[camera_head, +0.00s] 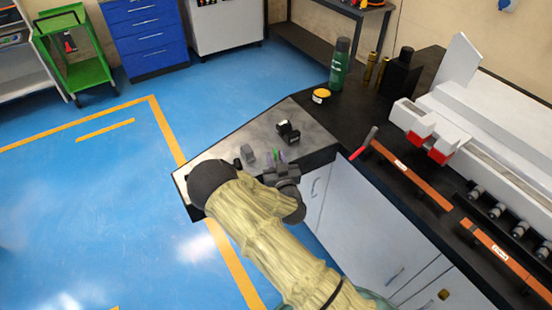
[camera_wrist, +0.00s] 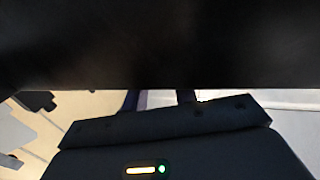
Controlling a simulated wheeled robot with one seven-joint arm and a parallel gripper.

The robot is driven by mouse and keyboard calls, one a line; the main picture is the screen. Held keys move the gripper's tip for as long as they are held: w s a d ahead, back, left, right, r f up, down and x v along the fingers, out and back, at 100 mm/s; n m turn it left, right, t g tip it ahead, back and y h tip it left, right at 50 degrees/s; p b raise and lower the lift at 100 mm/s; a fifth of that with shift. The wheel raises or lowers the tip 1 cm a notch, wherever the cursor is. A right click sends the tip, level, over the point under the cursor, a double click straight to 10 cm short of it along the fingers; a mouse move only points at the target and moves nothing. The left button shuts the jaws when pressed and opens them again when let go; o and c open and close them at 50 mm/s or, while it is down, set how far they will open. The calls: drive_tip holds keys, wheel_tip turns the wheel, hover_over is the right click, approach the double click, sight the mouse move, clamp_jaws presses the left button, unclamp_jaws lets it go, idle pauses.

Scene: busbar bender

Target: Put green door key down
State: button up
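My gripper (camera_head: 276,163) is at the front edge of the grey worktop, at the end of my sleeved arm. A small green piece (camera_head: 283,154), perhaps the green door key, shows right at the fingertips, with a small purple piece (camera_head: 269,158) beside it. They are too small to tell whether the fingers grip either one or whether they touch the worktop. In the wrist view the gripper body fills the bottom, and its two fingers (camera_wrist: 160,98) stand apart. Their tips are hidden by a large black surface across the top. No key is clear there.
The grey worktop (camera_head: 285,117) carries a black object (camera_head: 288,132) and a small grey block (camera_head: 247,152) near my gripper. A yellow-topped round item (camera_head: 321,95), a green bottle (camera_head: 340,64) and a black bottle (camera_head: 400,74) stand farther back. The white bending machine (camera_head: 490,115) is at right.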

drive_tip(key=shift+a+r, duration=0.1)
drive_tip(key=shift+r, duration=0.05)
drive_tip(key=b+v, duration=0.3)
drive_tip(key=v, duration=0.9)
idle(0.6)
